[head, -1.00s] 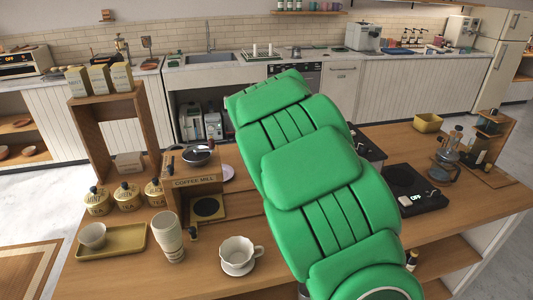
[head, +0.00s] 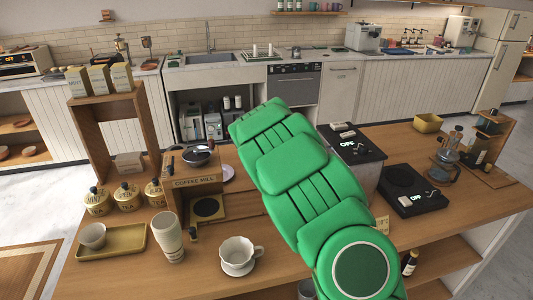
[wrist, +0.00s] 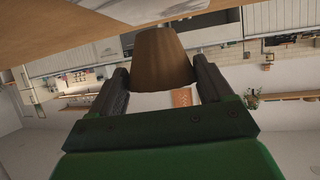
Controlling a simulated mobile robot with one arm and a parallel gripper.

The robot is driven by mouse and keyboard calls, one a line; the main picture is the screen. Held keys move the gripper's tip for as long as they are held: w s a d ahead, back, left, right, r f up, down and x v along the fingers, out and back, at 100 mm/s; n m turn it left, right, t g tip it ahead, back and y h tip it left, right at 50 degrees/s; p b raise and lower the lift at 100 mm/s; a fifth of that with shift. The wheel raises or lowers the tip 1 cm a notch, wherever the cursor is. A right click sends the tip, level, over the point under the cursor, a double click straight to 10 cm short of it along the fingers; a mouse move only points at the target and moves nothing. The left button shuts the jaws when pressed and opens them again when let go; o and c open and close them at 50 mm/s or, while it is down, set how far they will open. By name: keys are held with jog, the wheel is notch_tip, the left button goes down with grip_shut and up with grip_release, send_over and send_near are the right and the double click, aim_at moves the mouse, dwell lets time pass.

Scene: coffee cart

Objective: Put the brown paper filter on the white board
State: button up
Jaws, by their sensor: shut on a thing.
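The brown paper filter (wrist: 163,58), a tapered cup-like shape, is between the two dark fingers of my gripper (wrist: 160,75) in the wrist view. My gripper is shut on it and holds it up. A pale, marbled flat surface (wrist: 135,10) at the top edge of the wrist view, beside wood, may be the white board; only part of it shows. In the head view my green arm hides my gripper and the filter, and I cannot make out the white board there.
On the wooden counter (head: 130,275) stand a coffee mill (head: 195,182), a white dripper cup (head: 238,252), stacked cups (head: 168,238), a yellow tray (head: 120,247) and canisters on the left.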

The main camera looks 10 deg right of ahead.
jog(key=shift+w+f, duration=0.2)
notch_tip(320, 180, down, 3)
jog(key=shift+f, duration=0.2)
jog(key=o, duration=0.9)
jog(key=shift+r, duration=0.1)
jog(key=shift+s+a+r, duration=0.1)
jog(key=shift+s+r, duration=0.2)
jog(key=shift+s, duration=0.1)
jog(key=v, duration=1.1)
